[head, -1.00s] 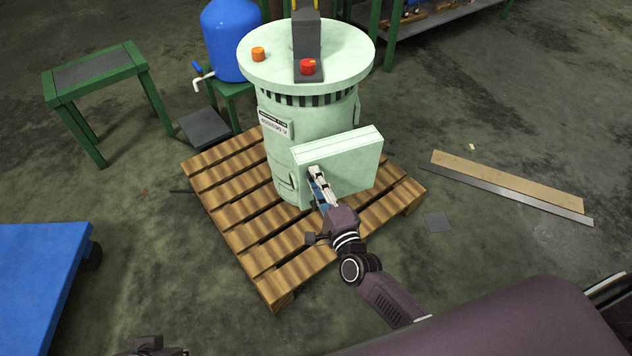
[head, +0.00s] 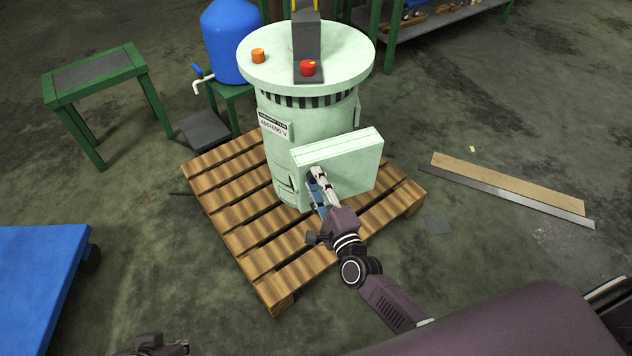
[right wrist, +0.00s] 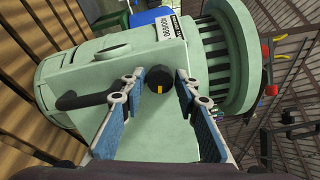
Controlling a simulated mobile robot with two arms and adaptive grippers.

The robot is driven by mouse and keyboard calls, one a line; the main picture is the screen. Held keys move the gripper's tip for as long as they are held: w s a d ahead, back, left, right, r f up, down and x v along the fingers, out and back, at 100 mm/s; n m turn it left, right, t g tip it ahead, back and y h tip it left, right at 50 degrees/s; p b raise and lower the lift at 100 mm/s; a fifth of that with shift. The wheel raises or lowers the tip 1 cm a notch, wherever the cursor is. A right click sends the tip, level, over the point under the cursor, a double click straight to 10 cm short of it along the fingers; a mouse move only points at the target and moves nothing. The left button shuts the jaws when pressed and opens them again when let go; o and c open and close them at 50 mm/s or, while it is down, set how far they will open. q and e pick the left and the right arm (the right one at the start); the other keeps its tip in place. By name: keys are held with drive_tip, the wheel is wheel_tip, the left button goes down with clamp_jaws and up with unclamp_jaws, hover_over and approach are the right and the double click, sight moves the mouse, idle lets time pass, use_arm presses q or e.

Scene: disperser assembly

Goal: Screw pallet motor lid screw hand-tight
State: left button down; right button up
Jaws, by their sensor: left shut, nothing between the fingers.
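The pale green motor lid (head: 350,165) is a box-like cover on the side of the green motor housing (head: 300,110). In the right wrist view, a dark round screw (right wrist: 159,81) with a yellow mark sits on the lid (right wrist: 140,138). My right gripper (head: 312,173) is at the lid's left part. Its blue-padded fingers (right wrist: 161,78) stand apart on either side of the screw, with a narrow gap visible; contact is not clear. In the head view the gripper hides the screw. My left gripper (head: 165,346) is shut and empty at the bottom edge, partly cut off.
The motor stands on a wooden pallet (head: 240,232). A black curved handle (right wrist: 88,98) is left of the screw in the right wrist view. A blue cart (head: 40,275), green table (head: 95,75) and planks (head: 510,183) stand or lie around. The floor right of the pallet is mostly clear.

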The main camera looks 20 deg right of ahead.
drive_tip(key=shift+o, duration=1)
drive_tip(key=s+d, duration=0.1)
drive_tip(key=s, duration=1.1)
drive_tip(key=shift+a, duration=0.1)
